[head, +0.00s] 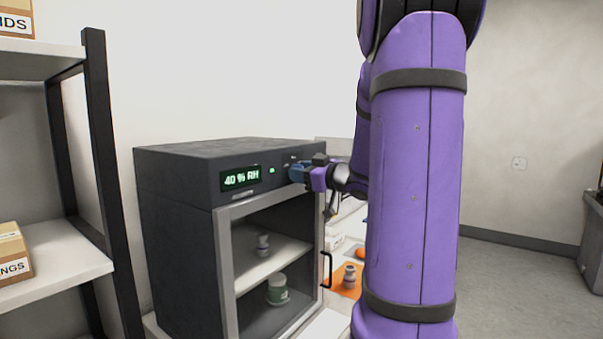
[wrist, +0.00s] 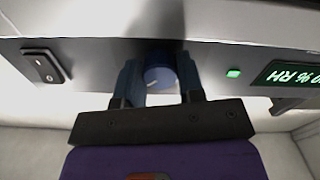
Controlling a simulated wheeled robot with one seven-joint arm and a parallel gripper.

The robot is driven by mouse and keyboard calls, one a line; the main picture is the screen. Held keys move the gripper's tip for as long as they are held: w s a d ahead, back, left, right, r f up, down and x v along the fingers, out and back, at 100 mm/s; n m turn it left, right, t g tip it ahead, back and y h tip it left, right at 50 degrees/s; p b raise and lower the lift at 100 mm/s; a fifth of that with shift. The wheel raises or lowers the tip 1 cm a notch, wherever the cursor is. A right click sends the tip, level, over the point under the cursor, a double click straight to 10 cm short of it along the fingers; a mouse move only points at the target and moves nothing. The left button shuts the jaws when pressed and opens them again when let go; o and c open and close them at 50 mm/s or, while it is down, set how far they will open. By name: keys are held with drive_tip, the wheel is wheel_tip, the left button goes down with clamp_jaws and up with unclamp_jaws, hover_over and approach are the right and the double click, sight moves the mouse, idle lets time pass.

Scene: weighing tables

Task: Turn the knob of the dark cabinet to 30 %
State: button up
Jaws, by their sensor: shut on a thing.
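The dark cabinet (head: 170,220) stands left of centre in the head view. Its green display (head: 241,178) reads 40 % RH. In the wrist view part of the display (wrist: 295,75) shows upside down, cut off by the frame edge. The knob (wrist: 160,77) is a round blue-grey dial with a pale mark, between the two fingers in the wrist view. My gripper (wrist: 159,85) is shut on the knob. In the head view my gripper (head: 299,173) is at the right end of the cabinet's top panel and hides the knob.
A green light (wrist: 233,73) is lit between knob and display. A black rocker switch (wrist: 43,66) is on the knob's other side. The cabinet's glass door, with a black handle (head: 327,270), is below the panel. A shelf rack (head: 100,150) stands at left.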

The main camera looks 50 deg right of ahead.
drive_tip(key=shift+n, duration=4.9)
drive_tip(key=o, duration=0.9)
drive_tip(key=shift+s, duration=0.1)
drive_tip(key=shift+f, duration=0.15)
